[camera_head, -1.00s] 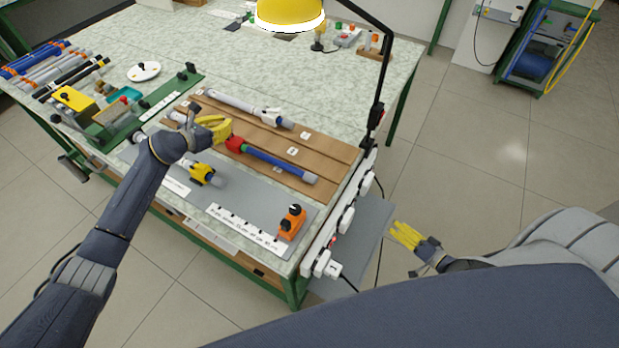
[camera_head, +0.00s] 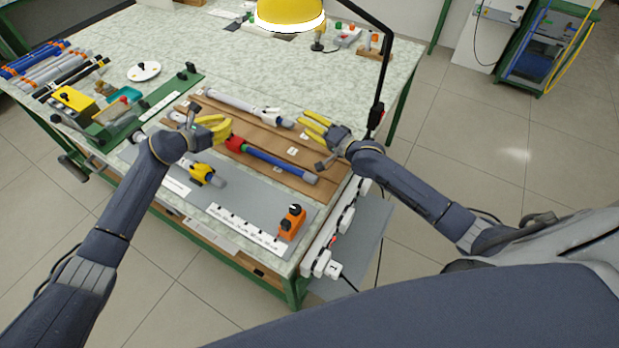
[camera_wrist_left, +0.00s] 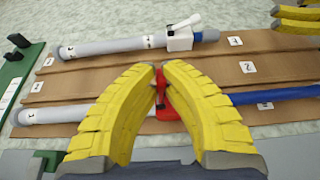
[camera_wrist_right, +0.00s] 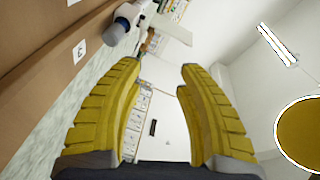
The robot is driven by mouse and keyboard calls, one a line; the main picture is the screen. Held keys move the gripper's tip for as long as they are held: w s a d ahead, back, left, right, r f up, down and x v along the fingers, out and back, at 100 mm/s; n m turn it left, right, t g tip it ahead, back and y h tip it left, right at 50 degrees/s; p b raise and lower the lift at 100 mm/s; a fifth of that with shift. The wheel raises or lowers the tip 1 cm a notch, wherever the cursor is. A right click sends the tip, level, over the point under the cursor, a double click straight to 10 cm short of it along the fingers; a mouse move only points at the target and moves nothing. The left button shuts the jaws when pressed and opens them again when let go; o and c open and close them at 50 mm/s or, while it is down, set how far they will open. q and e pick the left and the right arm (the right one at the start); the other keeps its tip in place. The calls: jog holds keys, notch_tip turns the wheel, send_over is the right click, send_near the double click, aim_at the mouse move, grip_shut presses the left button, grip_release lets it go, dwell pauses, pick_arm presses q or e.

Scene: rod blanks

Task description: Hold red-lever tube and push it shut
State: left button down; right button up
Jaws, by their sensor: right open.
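The red-lever tube lies on the brown board, with a grey left part (camera_wrist_left: 80,113), a red lever collar (camera_head: 236,144) and a blue right part (camera_head: 275,162) ending in a grey cap. My left gripper (camera_head: 226,128) is over the collar. In the left wrist view its curved fingers (camera_wrist_left: 160,66) come close together, with the upright red lever (camera_wrist_left: 161,85) between the tips; whether they grip it is unclear. My right gripper (camera_head: 303,122) is open and empty, near the board's right side beyond the blue part; its spread fingers show in the right wrist view (camera_wrist_right: 160,65).
A grey tube with a white lever (camera_head: 235,104) lies in the board's far row, close to the right gripper. A yellow clamp (camera_head: 202,174) and an orange device (camera_head: 292,221) stand on the grey mat in front. A black lamp arm (camera_head: 380,75) rises at the right.

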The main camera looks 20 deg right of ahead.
jog(key=s+a+n+g, duration=0.1)
jog(key=a+n+g, duration=0.1)
jog(key=a+g, duration=0.1)
jog(key=s+a+n+g, duration=0.1)
jog(key=a+n+g, duration=0.2)
jog(key=a, duration=0.3)
jog(key=s+a+n+g, duration=0.2)
jog(key=a+n+g, duration=0.1)
jog(key=a, duration=0.1)
jog(key=shift+a+r+g, duration=0.1)
jog(key=shift+a+g, duration=0.25)
jog(key=shift+g, duration=0.05)
jog(key=s+d+n+g+h, duration=0.2)
jog(key=s+n+g+h, duration=0.1)
jog(key=s+n+g, duration=0.15)
notch_tip(320, 180, up, 3)
jog(key=n+g+h, duration=0.1)
jog(key=n+h, duration=0.3)
send_over(309, 176)
jog(key=shift+s+d+f, duration=0.1)
jog(key=shift+s+f, duration=0.05)
jog(key=shift+f, duration=0.65)
notch_tip(309, 176, down, 10)
jog(key=shift+f, duration=0.25)
jog(key=shift+c, duration=0.3)
grip_shut()
